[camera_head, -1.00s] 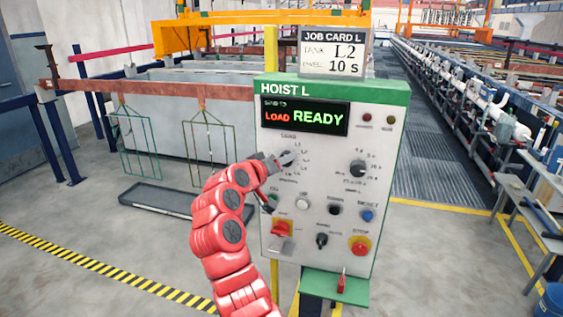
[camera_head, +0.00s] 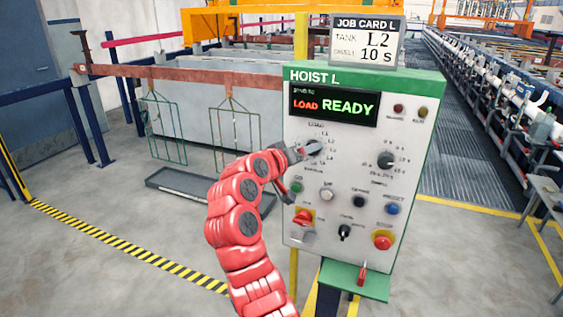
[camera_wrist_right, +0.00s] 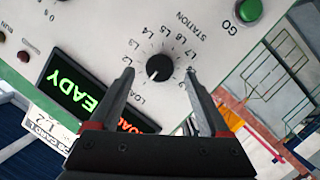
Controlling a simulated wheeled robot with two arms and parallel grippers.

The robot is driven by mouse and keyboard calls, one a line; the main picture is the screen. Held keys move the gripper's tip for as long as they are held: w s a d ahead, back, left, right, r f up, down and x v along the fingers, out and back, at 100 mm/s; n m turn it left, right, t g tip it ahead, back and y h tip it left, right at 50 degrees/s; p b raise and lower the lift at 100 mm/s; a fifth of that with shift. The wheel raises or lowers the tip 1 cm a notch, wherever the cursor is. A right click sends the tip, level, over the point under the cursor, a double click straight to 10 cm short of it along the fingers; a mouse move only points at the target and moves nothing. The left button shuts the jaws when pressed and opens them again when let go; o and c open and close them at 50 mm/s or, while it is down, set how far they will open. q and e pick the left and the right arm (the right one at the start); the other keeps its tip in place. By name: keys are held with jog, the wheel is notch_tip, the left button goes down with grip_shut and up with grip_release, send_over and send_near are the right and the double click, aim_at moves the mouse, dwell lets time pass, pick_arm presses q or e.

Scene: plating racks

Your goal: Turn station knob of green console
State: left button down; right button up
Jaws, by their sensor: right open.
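The console labelled HOIST L (camera_head: 300,180) has a green top band and a pale grey face in the head view. Its display (camera_head: 334,106) reads LOAD in red and READY in green. The black station knob (camera_head: 315,148) is at the upper left of the face, partly hidden by my right gripper (camera_head: 298,152). In the right wrist view the knob (camera_wrist_right: 159,68) lies between the open fingertips of my right gripper (camera_wrist_right: 159,73), with a gap on each side. Its white mark points toward LOAD. Whether the fingers touch the panel cannot be told. My left gripper is out of view.
A job card (camera_head: 366,42) above reads TANK L2, 10 s. Wire racks (camera_head: 236,135) hang behind at left.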

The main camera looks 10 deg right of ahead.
jog(key=b+v, duration=0.2)
jog(key=v, duration=1.3)
jog(key=shift+w, duration=0.1)
